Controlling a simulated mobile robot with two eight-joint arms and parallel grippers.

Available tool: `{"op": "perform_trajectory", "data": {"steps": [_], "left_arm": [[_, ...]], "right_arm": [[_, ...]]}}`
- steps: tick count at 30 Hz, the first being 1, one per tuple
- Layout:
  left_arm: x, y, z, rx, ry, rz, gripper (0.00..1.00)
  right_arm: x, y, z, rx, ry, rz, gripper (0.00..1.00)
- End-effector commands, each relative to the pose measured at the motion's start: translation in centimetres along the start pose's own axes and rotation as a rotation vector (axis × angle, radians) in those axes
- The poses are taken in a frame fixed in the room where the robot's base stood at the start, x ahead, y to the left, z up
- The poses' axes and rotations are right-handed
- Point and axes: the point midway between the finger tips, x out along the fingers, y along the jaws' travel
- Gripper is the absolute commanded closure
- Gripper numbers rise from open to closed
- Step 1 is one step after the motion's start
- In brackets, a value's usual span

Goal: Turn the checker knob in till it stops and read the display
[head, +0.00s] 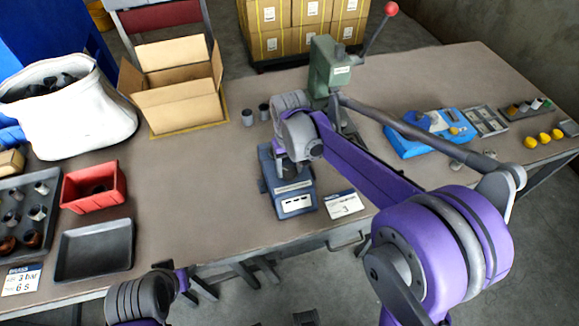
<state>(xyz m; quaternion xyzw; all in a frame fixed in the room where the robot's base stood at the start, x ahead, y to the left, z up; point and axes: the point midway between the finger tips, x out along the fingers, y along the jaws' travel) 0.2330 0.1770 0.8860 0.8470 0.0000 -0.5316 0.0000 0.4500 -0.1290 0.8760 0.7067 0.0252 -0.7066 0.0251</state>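A blue-grey box device (293,204) with a white display panel stands near the table's front edge, in the middle of the head view. I take it as the checker. The display's reading is too small to make out. My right gripper (287,168) points down right over the back part of this device. Its fingertips and whatever they touch are hidden by the wrist, so I cannot see the knob or whether the fingers are on it. My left arm shows at the bottom left, below the table's front edge; its fingers are not clearly seen.
A white card marked 3 (342,204) lies right of the device. A green lever press (329,72) stands behind. Grey cups (248,117), an open carton (182,101), a red bin (93,203) and a black tray (95,269) are left. A blue fixture (405,149) is right.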

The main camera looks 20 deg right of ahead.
Motion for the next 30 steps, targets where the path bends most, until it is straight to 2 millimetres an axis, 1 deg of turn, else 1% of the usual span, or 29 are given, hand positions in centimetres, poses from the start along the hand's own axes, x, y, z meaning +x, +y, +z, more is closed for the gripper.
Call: {"op": "perform_trajectory", "data": {"steps": [1,7,13,17,23,30], "left_arm": [[0.00,0.00,0.00,0.000,0.000,0.000,0.50],[0.00,0.00,0.00,0.000,0.000,0.000,0.50],[0.01,0.00,0.01,0.000,0.000,0.000,0.50],[0.05,0.00,0.04,0.000,0.000,0.000,0.50],[0.16,0.00,0.12,0.000,-0.001,0.000,0.50],[0.29,0.00,0.22,0.000,-0.001,0.000,0.50]], "right_arm": [[-0.01,0.00,0.00,0.000,0.000,0.000,0.63],[-0.02,0.01,0.01,0.000,0.000,0.000,0.99],[-0.02,0.01,0.01,0.013,0.000,0.000,0.99],[-0.02,0.01,0.01,0.051,0.000,0.000,0.99],[0.00,0.01,0.01,0.170,0.000,0.000,1.00],[-0.01,0.01,0.01,0.370,0.000,0.000,1.00]]}}
